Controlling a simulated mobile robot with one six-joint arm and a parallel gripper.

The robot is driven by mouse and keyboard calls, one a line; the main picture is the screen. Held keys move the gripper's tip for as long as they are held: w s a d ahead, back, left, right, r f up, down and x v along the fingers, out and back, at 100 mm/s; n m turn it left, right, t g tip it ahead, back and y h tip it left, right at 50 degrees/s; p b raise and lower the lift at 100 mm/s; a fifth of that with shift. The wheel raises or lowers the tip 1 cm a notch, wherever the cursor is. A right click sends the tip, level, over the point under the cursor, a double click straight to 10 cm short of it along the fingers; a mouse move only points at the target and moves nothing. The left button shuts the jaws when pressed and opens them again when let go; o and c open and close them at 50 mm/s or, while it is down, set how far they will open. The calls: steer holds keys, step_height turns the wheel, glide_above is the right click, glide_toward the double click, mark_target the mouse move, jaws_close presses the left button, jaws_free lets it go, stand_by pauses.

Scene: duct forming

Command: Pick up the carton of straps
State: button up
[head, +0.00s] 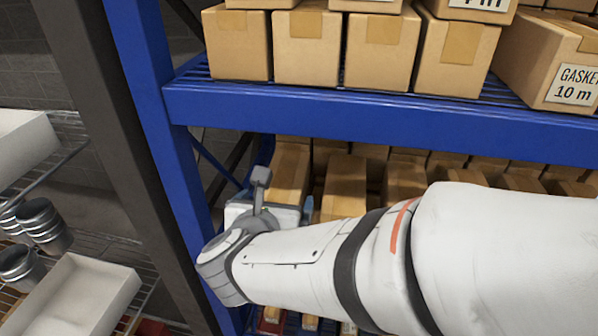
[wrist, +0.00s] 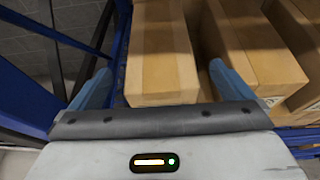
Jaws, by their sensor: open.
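Several brown cartons stand on the lower shelf of the blue rack. The leftmost carton (head: 288,176) is straight ahead of my gripper, and in the wrist view this carton (wrist: 163,55) lies between my two blue fingers. My gripper (wrist: 160,85) is open, with one finger on each side of the carton's near end; I cannot tell whether they touch it. In the head view my gripper (head: 306,208) is mostly hidden behind my wrist. No label naming straps is readable on this carton.
A neighbouring carton (wrist: 250,50) stands close to the right finger. A blue rack upright (head: 165,130) is just left of my arm, and a blue shelf beam (head: 380,120) runs above it. A label on the upper shelf reads GASKET 10 m (head: 574,86).

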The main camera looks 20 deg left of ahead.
mark_target(279, 196)
steer(key=p+x, duration=0.1)
steer(key=x, duration=0.5)
steer(key=shift+s+p, duration=0.1)
steer(key=shift+p, duration=0.3)
steer(key=shift+s, duration=0.1)
steer(key=shift+c, duration=0.2)
steer(key=c, duration=1.2)
